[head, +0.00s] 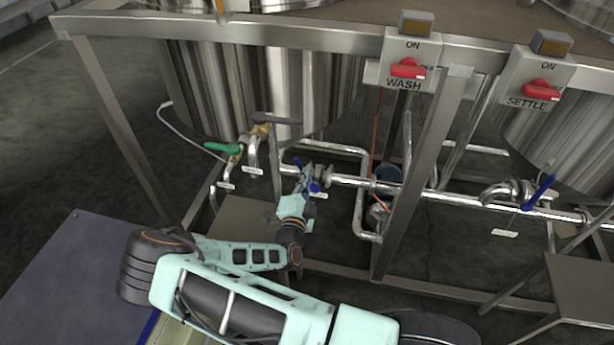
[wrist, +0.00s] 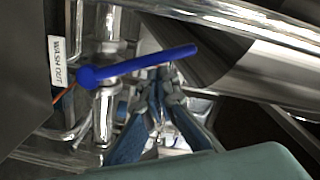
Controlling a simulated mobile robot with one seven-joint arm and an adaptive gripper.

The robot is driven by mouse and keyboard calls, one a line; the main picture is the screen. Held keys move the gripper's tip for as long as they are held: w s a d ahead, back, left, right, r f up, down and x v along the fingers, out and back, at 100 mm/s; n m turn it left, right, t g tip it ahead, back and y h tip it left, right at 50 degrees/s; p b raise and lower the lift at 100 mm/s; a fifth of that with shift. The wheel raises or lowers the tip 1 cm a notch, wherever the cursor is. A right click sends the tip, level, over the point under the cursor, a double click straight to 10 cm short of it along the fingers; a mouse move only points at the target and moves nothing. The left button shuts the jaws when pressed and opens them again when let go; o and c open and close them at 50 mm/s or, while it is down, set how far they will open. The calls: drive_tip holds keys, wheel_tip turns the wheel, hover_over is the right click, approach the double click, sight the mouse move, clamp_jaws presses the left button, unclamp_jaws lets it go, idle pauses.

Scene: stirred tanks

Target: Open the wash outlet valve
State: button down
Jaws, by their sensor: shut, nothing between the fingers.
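The wash outlet valve has a blue lever handle (wrist: 140,66) beside a white tag (wrist: 56,61) reading "WASH OUT" in the wrist view. The lever's round hub is at its left end, and the bar lies across the upright-looking metal pipe behind it. In the head view a blue part of the valve (head: 315,187) shows beside my gripper; the rest is hard to make out. My gripper (head: 306,170) is shut and empty. In the wrist view its fingertips (wrist: 165,75) are close to the middle of the lever; whether they touch cannot be told.
A green-handled valve (head: 222,148) is to the left, and another blue lever (head: 538,192) is on the pipe at right. Red WASH (head: 408,69) and SETTLE (head: 541,90) switches are on the frame above. A steel frame post (head: 420,180) and pipes surround the gripper.

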drive_tip(key=shift+w+a+f+n+p, duration=0.15)
drive_tip(key=shift+w+a+f+n, duration=0.1)
drive_tip(key=shift+a+n, duration=0.25)
drive_tip(key=shift+w+a+f+n+p, duration=0.1)
drive_tip(key=shift+a+f+n+p, duration=0.15)
drive_tip(key=shift+a+n, duration=0.25)
drive_tip(key=shift+w+a+f+n+p, duration=0.1)
drive_tip(key=shift+w+a+f+n, duration=0.15)
drive_tip(key=shift+a+n, duration=0.25)
drive_tip(key=shift+a, duration=0.1)
